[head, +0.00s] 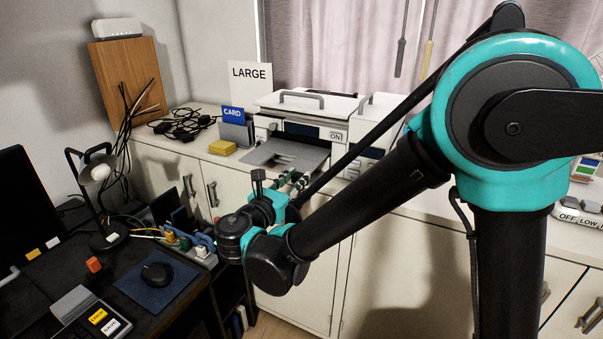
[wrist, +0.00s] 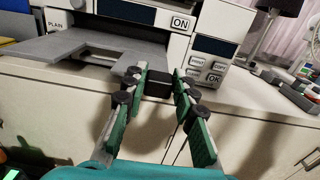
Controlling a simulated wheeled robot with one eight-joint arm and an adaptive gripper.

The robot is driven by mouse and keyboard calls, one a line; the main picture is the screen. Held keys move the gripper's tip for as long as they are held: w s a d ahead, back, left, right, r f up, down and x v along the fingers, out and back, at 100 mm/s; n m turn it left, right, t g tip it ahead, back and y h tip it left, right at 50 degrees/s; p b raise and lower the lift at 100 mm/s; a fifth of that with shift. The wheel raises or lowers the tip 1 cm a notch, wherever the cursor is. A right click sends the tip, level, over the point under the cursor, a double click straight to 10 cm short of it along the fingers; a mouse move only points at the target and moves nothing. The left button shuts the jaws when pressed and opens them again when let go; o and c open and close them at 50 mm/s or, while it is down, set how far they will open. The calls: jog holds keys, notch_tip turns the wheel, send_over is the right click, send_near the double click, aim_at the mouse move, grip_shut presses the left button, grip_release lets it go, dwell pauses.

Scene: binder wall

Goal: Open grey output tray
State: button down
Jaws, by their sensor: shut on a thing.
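The grey output tray (head: 268,153) sticks out flat from the front of the white printer (head: 305,105), over the cabinet top's front edge. In the wrist view the tray (wrist: 55,46) lies to the left, with a notch in its front part. My gripper (head: 292,181) is at the tray's front right side. In the wrist view my gripper (wrist: 160,82) has its green-padded fingers on either side of a dark block (wrist: 158,86) at the tray's front edge. It is shut on this block. My arm hides part of the printer's right side in the head view.
A yellow block (head: 222,147) and a blue CARD holder (head: 234,125) stand left of the printer. A dark desk (head: 180,302) with a lamp and a mouse is at the lower left. White cabinet doors (head: 300,290) are below the tray.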

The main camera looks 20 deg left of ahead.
jog(key=shift+s, duration=0.1)
jog(key=c, duration=1.2)
grip_release()
jog(key=s+a, duration=0.1)
jog(key=s, duration=1.1)
